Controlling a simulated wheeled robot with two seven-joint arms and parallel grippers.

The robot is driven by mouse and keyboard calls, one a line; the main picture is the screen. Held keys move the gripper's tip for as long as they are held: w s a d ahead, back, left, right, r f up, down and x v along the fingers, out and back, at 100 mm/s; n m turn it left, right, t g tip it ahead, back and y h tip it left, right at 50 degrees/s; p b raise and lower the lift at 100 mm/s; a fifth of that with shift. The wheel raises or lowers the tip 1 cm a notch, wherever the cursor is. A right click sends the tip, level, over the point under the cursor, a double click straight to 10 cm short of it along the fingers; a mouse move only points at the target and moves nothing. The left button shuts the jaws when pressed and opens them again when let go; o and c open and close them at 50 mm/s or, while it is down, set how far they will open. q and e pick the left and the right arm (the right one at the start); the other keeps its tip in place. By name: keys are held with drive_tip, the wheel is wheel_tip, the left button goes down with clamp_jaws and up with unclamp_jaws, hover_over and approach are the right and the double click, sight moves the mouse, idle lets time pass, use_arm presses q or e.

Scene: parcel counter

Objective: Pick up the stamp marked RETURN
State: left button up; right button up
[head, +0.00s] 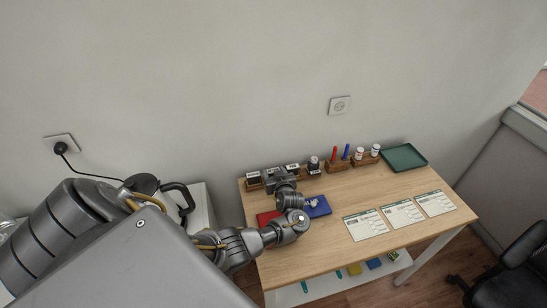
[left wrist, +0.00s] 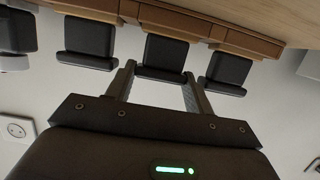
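Several black stamps with small white labels stand along a wooden rack (head: 304,178) at the back left of the table; I cannot read which is marked RETURN. My left gripper (head: 279,180) is at this rack and hides part of it. In the left wrist view, the left gripper (left wrist: 159,72) is open, its two fingers apart on either side of the middle black stamp (left wrist: 166,54). I cannot tell whether they touch it. Other black stamps stand to its left (left wrist: 88,40) and right (left wrist: 229,70) in the rack (left wrist: 205,24). My right gripper is not in view.
A red pad (head: 266,217) and a blue pad (head: 318,207) lie in front of the rack, partly behind my arm. Red and blue markers (head: 346,151) and small bottles (head: 375,149) stand rightward. A green tray (head: 404,157) and three forms (head: 401,213) lie on the right.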

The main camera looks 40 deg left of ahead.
use_arm(q)
drive_tip(key=shift+c, duration=0.7)
drive_tip(key=shift+r, duration=0.1)
wheel_tip(320, 180, up, 10)
